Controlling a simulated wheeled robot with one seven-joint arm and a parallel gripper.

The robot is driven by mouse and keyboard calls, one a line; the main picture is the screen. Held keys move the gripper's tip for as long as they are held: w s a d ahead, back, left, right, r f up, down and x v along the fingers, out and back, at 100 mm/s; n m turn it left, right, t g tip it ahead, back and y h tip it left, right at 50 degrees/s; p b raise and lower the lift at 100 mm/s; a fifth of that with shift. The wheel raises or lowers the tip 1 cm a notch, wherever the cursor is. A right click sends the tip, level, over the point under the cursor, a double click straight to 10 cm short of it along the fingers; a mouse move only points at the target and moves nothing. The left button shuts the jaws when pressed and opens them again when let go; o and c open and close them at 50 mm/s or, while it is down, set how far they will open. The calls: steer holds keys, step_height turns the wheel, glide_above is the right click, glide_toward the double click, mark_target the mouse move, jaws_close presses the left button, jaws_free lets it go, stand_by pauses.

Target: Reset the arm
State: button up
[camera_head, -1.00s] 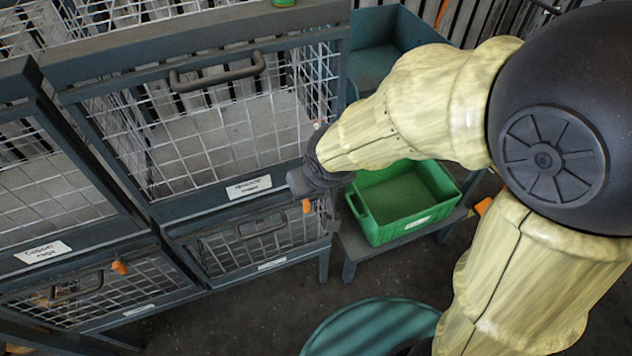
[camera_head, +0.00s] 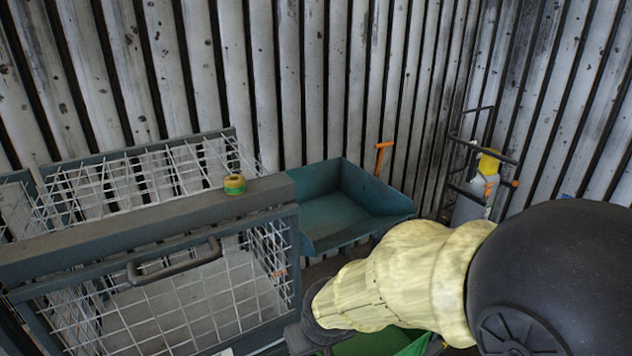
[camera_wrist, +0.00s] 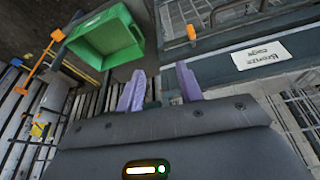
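My arm comes in from the right in the head view, and its dark wrist end sits in front of the cage's lower right corner. My gripper (camera_wrist: 160,92) shows in the wrist view with two purple fingers spread apart and nothing between them. In the head view the fingers are hidden. In the wrist view a cage front with a label reading "Bronze cage" (camera_wrist: 260,54) is to the right of the fingers, and a green bin (camera_wrist: 105,38) is to the upper left. The fingers appear apart from both.
A wire cage (camera_head: 140,262) with a handle stands at left, with a green and yellow tape roll (camera_head: 234,184) on its top beam. A teal open bin (camera_head: 345,205) stands beside it. A trolley with a cylinder (camera_head: 472,200) stands by the corrugated wall. The green bin (camera_head: 385,343) is partly covered by my arm.

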steer(key=s+d+r+m+p, duration=0.1)
steer(key=d+r+m+p, duration=0.1)
steer(key=d, duration=0.6)
steer(key=s+d+r+m+g+h+p, duration=0.1)
steer(key=d+r+m+p, duration=0.1)
steer(key=d+r+p, duration=0.3)
steer(key=d, duration=0.3)
steer(key=shift+s+m, duration=0.3)
steer(key=shift+s, duration=0.05)
steer(key=shift+r, duration=0.1)
